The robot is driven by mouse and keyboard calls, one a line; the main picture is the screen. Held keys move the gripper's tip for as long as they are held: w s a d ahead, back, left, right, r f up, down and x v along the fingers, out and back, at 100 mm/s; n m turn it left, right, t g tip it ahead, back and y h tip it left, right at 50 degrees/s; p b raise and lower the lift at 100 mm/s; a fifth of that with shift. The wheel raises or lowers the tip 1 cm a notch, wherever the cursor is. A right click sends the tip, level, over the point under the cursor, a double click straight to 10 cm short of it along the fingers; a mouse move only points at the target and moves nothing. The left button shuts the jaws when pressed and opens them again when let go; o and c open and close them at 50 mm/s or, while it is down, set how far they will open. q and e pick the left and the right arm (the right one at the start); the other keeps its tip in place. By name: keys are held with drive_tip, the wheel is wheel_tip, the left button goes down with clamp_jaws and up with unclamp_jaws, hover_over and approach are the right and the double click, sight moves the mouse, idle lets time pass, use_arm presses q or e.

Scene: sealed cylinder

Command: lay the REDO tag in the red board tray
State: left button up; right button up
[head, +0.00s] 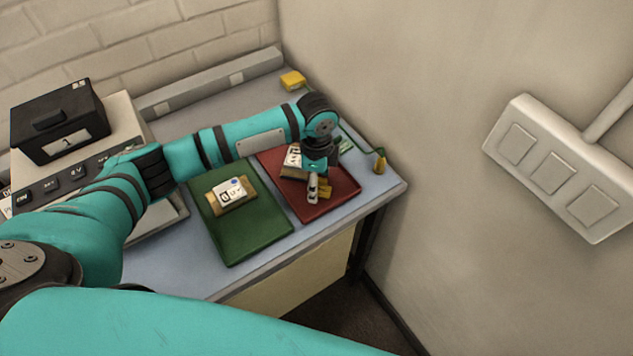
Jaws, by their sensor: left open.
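The red board tray (328,208) lies on the bench near its right end. My left gripper (313,197) is over the tray, pointing down, with its jaws open. A small yellow piece (325,190) is right beside the fingertips. It may be the REDO tag, but I cannot read any lettering on it, nor tell whether it touches the tray or a finger. A board with a white label (293,157) sits in the back left of the red tray, partly hidden by my left wrist. My right gripper is not in view.
A green tray (250,243) left of the red one holds a board with a white label (231,190). A bench instrument with a black box (58,120) stands at left. A yellow block (292,80) is at the back. A wall closes the right side.

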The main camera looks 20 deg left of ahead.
use_arm(q)
wheel_tip(320, 180, up, 12)
drive_tip(key=b, duration=0.2)
drive_tip(key=shift+f, duration=0.25)
drive_tip(key=shift+f, duration=0.1)
